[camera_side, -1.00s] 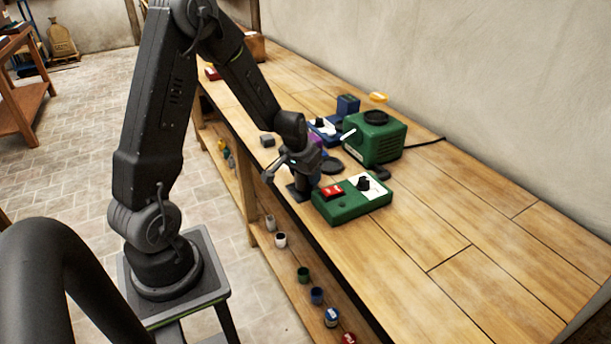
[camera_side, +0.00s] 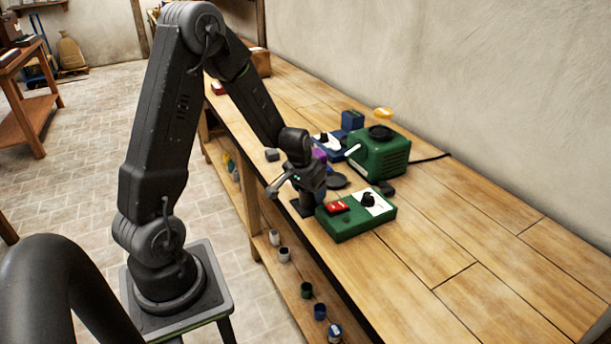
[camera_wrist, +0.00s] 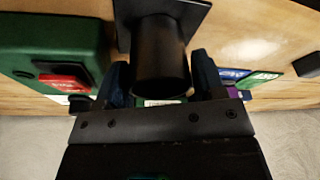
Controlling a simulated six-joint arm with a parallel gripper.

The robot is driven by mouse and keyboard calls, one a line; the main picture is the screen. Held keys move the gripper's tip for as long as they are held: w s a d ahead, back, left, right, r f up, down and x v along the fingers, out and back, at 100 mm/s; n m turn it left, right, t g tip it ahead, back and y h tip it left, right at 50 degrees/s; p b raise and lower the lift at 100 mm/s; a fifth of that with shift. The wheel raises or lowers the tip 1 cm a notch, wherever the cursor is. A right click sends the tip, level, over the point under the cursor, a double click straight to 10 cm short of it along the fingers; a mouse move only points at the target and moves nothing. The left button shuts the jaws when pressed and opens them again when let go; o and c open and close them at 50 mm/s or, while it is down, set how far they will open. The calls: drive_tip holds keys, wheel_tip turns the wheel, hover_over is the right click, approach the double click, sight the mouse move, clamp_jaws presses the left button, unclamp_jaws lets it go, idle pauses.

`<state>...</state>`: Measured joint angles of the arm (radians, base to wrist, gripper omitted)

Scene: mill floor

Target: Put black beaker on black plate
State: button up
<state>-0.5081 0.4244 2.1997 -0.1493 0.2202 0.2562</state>
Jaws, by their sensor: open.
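The black beaker (camera_wrist: 160,60) is a dark cylinder in the middle of the wrist view. It appears to stand upright on the square black plate (camera_wrist: 196,12), which also shows as a dark patch under my gripper in the side view (camera_side: 299,208). My gripper (camera_wrist: 163,84) is open, with one finger on each side of the beaker. I cannot tell whether either finger touches it. In the side view my gripper (camera_side: 308,192) is low over the bench, left of the green control box, and the beaker is hard to make out against it.
The green control box (camera_side: 346,226) with a red switch is close by on the right. A round dark disc (camera_side: 337,181), a green machine (camera_side: 385,158) and a blue box (camera_side: 352,121) lie behind. The wooden bench (camera_side: 480,240) is clear at right. Small cups stand on the lower shelf.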

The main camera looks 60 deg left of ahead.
drive_tip(key=v, duration=1.1)
drive_tip(key=s+d+r+m+t, duration=0.1)
drive_tip(key=s+d+r+m, duration=0.1)
drive_tip(key=s+d+r, duration=0.3)
drive_tip(key=s+d+r+m+t+h, duration=0.1)
drive_tip(key=s+d+r+m, duration=0.1)
drive_tip(key=s+d+r, duration=0.4)
drive_tip(key=s+d, duration=0.3)
drive_tip(key=d, duration=0.4)
drive_tip(key=shift+m, duration=0.3)
